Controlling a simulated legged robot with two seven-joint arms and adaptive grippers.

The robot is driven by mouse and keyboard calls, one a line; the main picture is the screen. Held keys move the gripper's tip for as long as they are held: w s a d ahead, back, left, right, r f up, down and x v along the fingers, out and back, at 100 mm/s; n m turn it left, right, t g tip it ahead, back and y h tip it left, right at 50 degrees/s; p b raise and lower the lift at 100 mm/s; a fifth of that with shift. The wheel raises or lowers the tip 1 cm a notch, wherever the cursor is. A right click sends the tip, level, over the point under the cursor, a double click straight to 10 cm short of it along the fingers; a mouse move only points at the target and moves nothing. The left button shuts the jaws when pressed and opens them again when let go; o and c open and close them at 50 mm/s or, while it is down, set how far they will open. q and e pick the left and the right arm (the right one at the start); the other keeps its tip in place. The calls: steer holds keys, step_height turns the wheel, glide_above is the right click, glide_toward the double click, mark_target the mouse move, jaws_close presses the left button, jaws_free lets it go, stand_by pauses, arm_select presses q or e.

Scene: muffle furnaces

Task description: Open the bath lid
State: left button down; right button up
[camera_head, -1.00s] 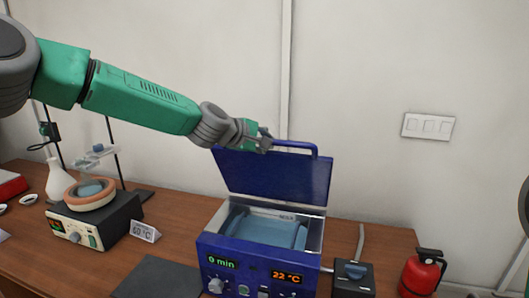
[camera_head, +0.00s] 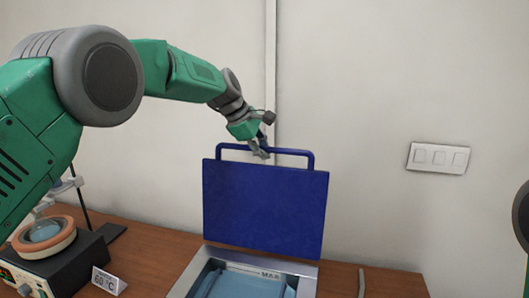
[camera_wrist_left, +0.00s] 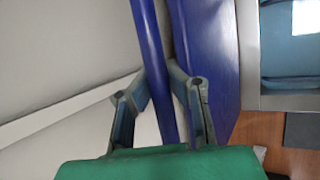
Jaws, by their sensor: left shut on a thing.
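The blue bath lid (camera_head: 265,208) stands raised, close to upright, at the back of the water bath. The bath's metal rim (camera_head: 303,269) and light blue interior show below it; the control front is out of the frame. My left gripper (camera_head: 261,150) is shut on the lid's blue handle (camera_head: 300,152) at the top edge. In the left wrist view, the handle bar (camera_wrist_left: 150,55) runs between the two fingers (camera_wrist_left: 160,95), with the lid (camera_wrist_left: 207,50) to the right. My right gripper is not in view.
A heater with an orange-rimmed bowl (camera_head: 43,237) stands on the left of the wooden table (camera_head: 340,281), beside a 60 °C card (camera_head: 108,281). The pale wall behind carries a switch plate (camera_head: 438,158). My left arm covers much of the left side.

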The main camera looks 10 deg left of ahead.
arm_select(q)
steer(key=shift+w+r, duration=0.35)
steer(key=shift+r, duration=0.25)
steer(key=c, duration=1.5)
jaws_free()
steer(key=shift+s+d, duration=0.15)
steer(key=shift+s, duration=0.15)
steer(key=shift+f, duration=0.2)
steer(key=shift+w+f, duration=0.1)
steer(key=shift+f, duration=0.05)
steer(key=v, duration=1.2)
steer(key=shift+w, duration=0.15)
